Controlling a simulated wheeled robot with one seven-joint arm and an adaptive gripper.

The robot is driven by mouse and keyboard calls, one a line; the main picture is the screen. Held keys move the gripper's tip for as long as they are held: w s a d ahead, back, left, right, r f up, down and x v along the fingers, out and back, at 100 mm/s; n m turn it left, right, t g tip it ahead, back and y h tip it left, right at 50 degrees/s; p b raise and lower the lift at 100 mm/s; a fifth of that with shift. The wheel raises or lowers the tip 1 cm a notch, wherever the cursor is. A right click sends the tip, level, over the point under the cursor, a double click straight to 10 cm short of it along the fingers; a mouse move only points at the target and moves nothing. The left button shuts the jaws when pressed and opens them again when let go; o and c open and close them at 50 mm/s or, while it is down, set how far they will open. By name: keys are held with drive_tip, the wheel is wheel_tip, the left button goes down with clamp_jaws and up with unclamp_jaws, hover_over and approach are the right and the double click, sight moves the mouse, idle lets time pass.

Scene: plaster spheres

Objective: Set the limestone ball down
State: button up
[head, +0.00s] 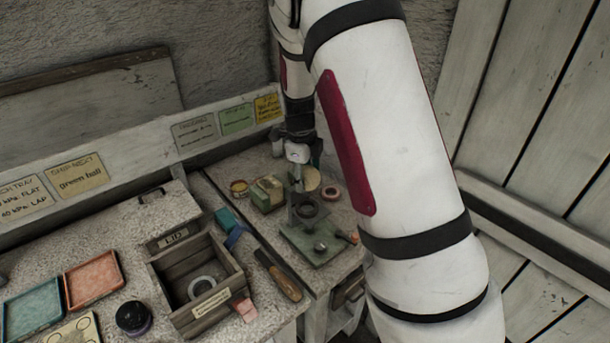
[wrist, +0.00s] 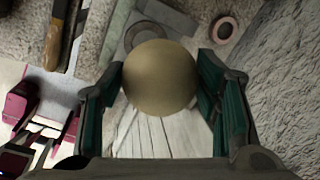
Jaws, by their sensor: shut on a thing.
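The limestone ball (wrist: 158,82) is a plain tan sphere. In the wrist view it sits between the two dark green-padded fingers of my gripper (wrist: 161,64), which is shut on it. In the head view my gripper (head: 304,158) points down over the back of the right-hand bench. A pale round shape (head: 312,179) shows just below it; it looks like the held ball, partly hidden. I cannot tell how high the ball is above the bench.
A green metal stand (head: 326,240) with a ring is in front of my gripper. Green blocks (head: 265,193), a tin (head: 239,188) and a pinkish ring (head: 331,192) lie nearby. A wooden box (head: 168,275), a wooden-handled tool (head: 280,278) and a red tray (head: 92,278) are further left.

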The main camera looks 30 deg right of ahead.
drive_tip(key=shift+f+b, duration=0.6)
drive_tip(key=shift+f, duration=2.2)
drive_tip(key=shift+f, duration=0.1)
drive_tip(key=o, duration=1.6)
drive_tip(key=shift+r+p, duration=0.55)
drive_tip(key=shift+r, duration=1.4)
